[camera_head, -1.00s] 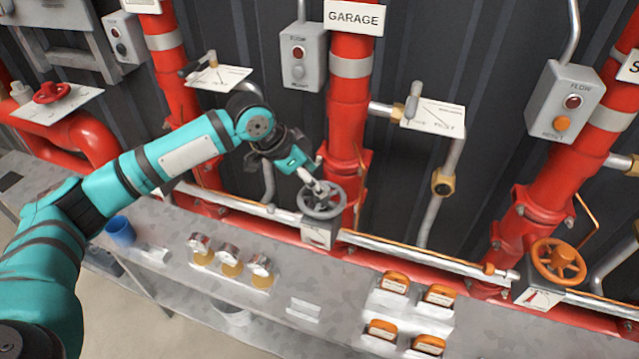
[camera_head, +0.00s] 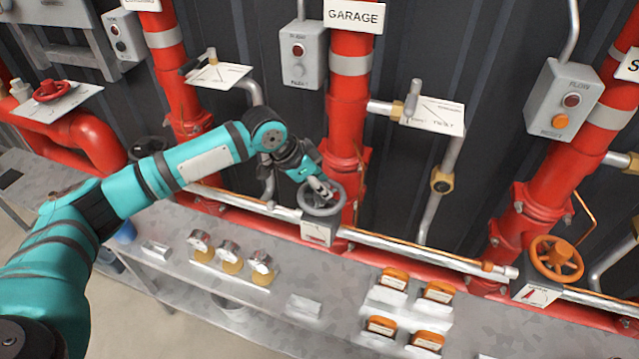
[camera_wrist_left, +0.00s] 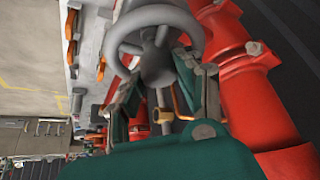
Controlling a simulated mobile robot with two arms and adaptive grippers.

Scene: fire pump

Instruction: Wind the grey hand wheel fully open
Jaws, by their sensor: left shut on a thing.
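The grey hand wheel (camera_head: 323,211) sits on a horizontal pipe in front of the red riser marked GARAGE, with a small white plate (camera_head: 318,232) below it. My left gripper (camera_head: 323,190) reaches it from the upper left and is shut on the wheel, its fingers at the rim and spokes. The exact contact is hard to see. In the left wrist view the wheel (camera_wrist_left: 198,40) fills the top middle, with the gripper fingers (camera_wrist_left: 165,95) below and around its hub. The pointer on the white plate is too small to read. My right gripper is not in view.
A red riser (camera_head: 347,110) stands right behind the wheel. An orange hand wheel (camera_head: 557,259) is at the right and a red one (camera_head: 52,91) at the far left. Gauges (camera_head: 230,258) and orange-topped blocks (camera_head: 438,293) stand on the grey bench (camera_head: 270,325).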

